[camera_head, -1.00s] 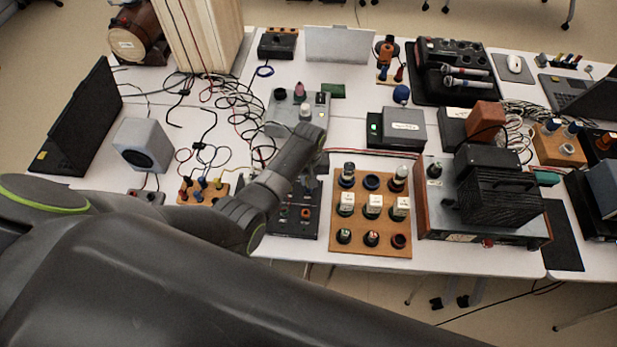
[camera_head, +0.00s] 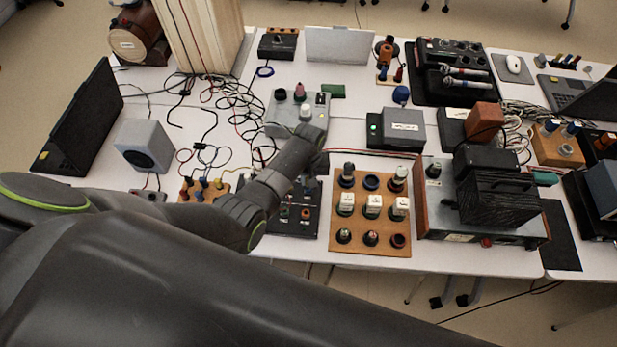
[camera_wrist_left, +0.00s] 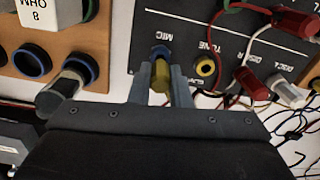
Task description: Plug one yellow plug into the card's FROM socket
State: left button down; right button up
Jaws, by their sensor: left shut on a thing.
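My left gripper (camera_wrist_left: 160,80) is shut on a yellow plug (camera_wrist_left: 160,72), seen between the two fingers in the left wrist view. The plug's tip is at or just in front of the blue-ringed socket (camera_wrist_left: 159,52) marked MIC on the black panel (camera_wrist_left: 190,30); I cannot tell whether it is inside. A yellow-ringed socket (camera_wrist_left: 206,67) marked TONE is beside it. No FROM label is readable. My right gripper is not in view.
A wooden board (camera_head: 371,247) with several dark posts and white-labelled blocks stands right of the panel. A small wooden rack (camera_head: 187,197) with coloured plugs is to the left. Red and white plugs (camera_wrist_left: 290,90) with cables crowd the panel. A grey box (camera_head: 282,122) stands behind.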

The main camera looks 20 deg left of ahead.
pick_arm(q)
jog(key=shift+f+b, duration=0.65)
jog(key=shift+f, duration=0.25)
jog(key=c, duration=1.3)
grip_release()
jog(key=shift+r+p, duration=2.1)
jog(key=shift+r, duration=1.7)
